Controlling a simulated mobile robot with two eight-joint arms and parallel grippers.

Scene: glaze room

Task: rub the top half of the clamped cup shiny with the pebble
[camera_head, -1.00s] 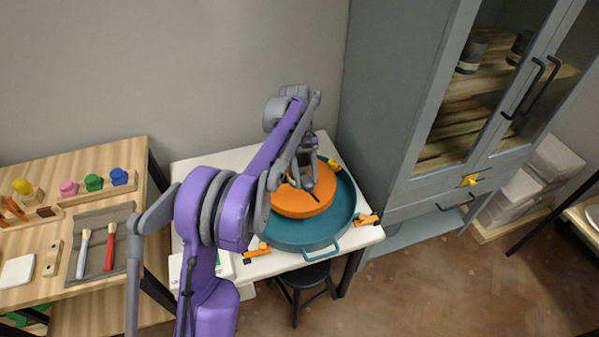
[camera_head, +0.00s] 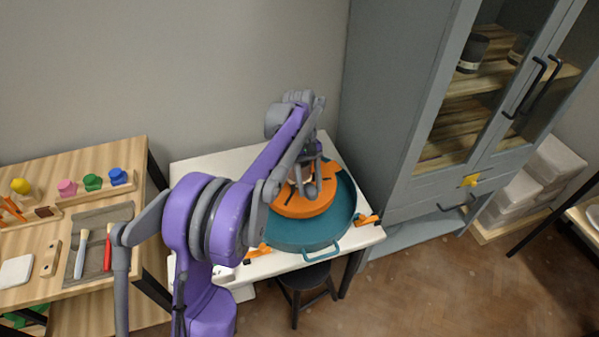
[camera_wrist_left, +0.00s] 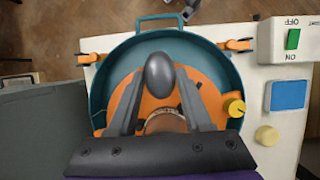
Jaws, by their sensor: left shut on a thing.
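My left gripper (camera_wrist_left: 158,98) is shut on a smooth dark grey pebble (camera_wrist_left: 160,75), which sticks out past the fingertips. The cup (camera_wrist_left: 166,122) is a brownish round form on the orange wheel disc (camera_wrist_left: 207,92), partly hidden between the fingers and my wrist. A yellow clamp knob (camera_wrist_left: 235,107) sits at the disc's edge. In the head view the left gripper (camera_head: 306,184) is over the disc, with the cup mostly hidden by my arm. I cannot tell whether the pebble touches the cup. My right gripper is not in view.
A teal splash pan (camera_head: 340,228) surrounds the disc on a white table (camera_head: 210,165), with orange clips at its sides. A switch box (camera_wrist_left: 290,60) is beside it. A grey cabinet (camera_head: 385,130) stands close on the right. A wooden bench (camera_head: 90,165) with tools is left.

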